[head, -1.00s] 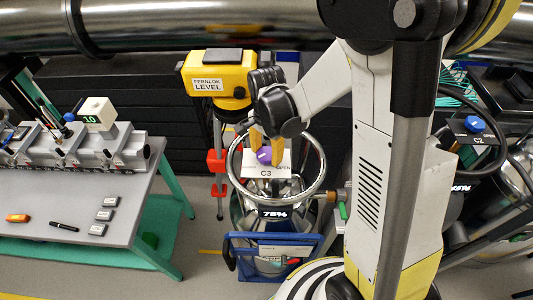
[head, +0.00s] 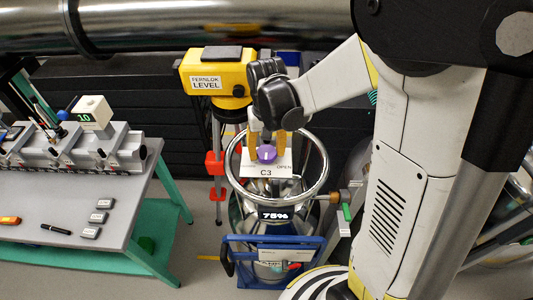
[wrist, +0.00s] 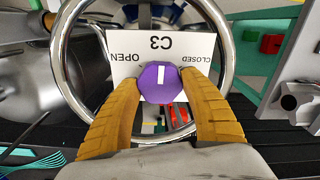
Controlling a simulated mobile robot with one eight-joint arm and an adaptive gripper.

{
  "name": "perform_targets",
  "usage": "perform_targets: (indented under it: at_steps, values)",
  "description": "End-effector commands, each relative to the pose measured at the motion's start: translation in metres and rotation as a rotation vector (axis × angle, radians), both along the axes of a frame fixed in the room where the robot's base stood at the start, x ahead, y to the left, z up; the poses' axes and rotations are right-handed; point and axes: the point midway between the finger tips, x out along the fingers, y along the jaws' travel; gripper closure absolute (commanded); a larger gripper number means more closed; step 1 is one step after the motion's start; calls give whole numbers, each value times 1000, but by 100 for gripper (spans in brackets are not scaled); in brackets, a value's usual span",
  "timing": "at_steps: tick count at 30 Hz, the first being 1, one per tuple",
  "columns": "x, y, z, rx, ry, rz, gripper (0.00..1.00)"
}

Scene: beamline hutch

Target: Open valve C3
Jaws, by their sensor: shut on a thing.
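Valve C3's round purple knob (head: 266,153) sits in front of a white card (head: 266,170) marked C3, above a metal vessel inside a steel ring. My gripper (head: 267,148) is shut on the knob, one yellow finger on each side. In the wrist view the knob (wrist: 159,83) is between both fingertips, and its white line stands nearly upright in the picture. There the card (wrist: 124,67) appears upside down, with OPEN at left and CLOSED at right; the line lies between the words. In the head view OPEN is at right, and CLOSED cannot be read.
The steel ring (head: 236,190) surrounds the valve closely. A blue frame (head: 272,243) is below the 75% display (head: 275,216). A grey bench (head: 130,215) with small blocks is at left, with floor between.

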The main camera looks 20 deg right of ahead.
Motion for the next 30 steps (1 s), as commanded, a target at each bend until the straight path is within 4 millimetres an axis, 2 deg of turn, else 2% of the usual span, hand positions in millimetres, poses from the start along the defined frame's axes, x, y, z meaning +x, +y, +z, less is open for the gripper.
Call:
perform_targets:
  at_steps: [21, 30]
  values:
    - [-1, 0, -1, 0, 1, 673, 78]
    - [0, 0, -1, 0, 1, 902, 78]
